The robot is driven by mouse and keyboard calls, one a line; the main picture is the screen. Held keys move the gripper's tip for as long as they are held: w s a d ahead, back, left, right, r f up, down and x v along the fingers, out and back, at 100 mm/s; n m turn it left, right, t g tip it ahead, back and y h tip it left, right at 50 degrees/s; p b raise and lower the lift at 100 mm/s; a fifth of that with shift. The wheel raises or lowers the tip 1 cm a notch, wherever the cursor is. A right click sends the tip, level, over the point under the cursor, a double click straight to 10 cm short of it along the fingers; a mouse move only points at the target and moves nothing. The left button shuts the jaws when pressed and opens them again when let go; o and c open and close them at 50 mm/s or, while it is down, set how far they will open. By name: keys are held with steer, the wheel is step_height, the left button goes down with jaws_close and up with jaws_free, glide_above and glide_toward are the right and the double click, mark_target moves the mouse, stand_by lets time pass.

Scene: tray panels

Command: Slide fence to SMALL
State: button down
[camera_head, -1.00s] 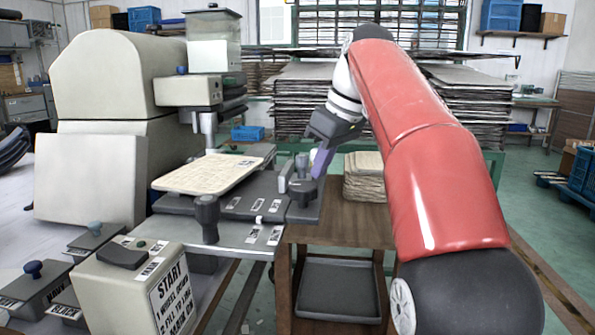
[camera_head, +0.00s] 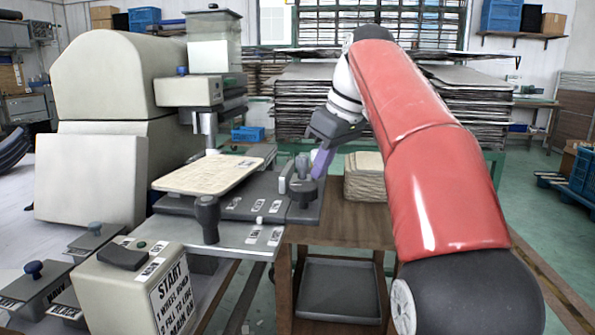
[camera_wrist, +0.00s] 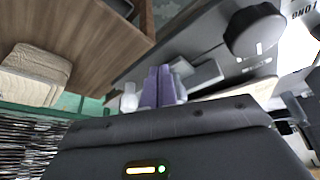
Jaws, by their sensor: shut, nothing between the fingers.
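My gripper (camera_head: 321,161) has purple fingers, closed together and empty. They point down at the right end of the dark grey machine bed, beside a black knob (camera_head: 303,192) and a small upright post (camera_head: 284,177). The fence cannot be clearly told apart from the other dark parts there. Several white labels (camera_head: 232,203) lie along the bed, but their words are too small to read. In the wrist view the closed fingers (camera_wrist: 159,85) are close to a grey block (camera_wrist: 205,75), with a black knob (camera_wrist: 255,30) beyond. Contact cannot be told.
A pale board (camera_head: 208,174) lies on the bed, with another black knob (camera_head: 206,218) at the front. A brown table (camera_head: 345,225) holds a stack of pale sheets (camera_head: 365,178) to the right. A START box (camera_head: 140,285) stands at the front left.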

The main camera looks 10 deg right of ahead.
mark_target(287, 167)
steer(key=shift+a, duration=0.1)
stand_by(0.5)
steer(key=shift+w+a+p, duration=0.35)
steer(key=shift+a+p, duration=0.05)
steer(key=shift+a, duration=0.7)
steer(key=shift+w+a+p, duration=0.4)
steer(key=shift+a+p, duration=0.05)
steer(key=shift+a, duration=0.6)
steer(key=shift+w+a+p, duration=0.35)
steer(key=shift+a+p, duration=0.05)
steer(key=shift+a, duration=0.85)
steer(key=shift+s+d, duration=0.15)
steer(key=shift+d, duration=0.45)
steer(key=shift+r, duration=2.3)
steer(key=shift+a+r, duration=0.2)
steer(key=shift+r, duration=0.45)
steer(key=shift+d+r, duration=0.2)
steer(key=shift+r, duration=0.3)
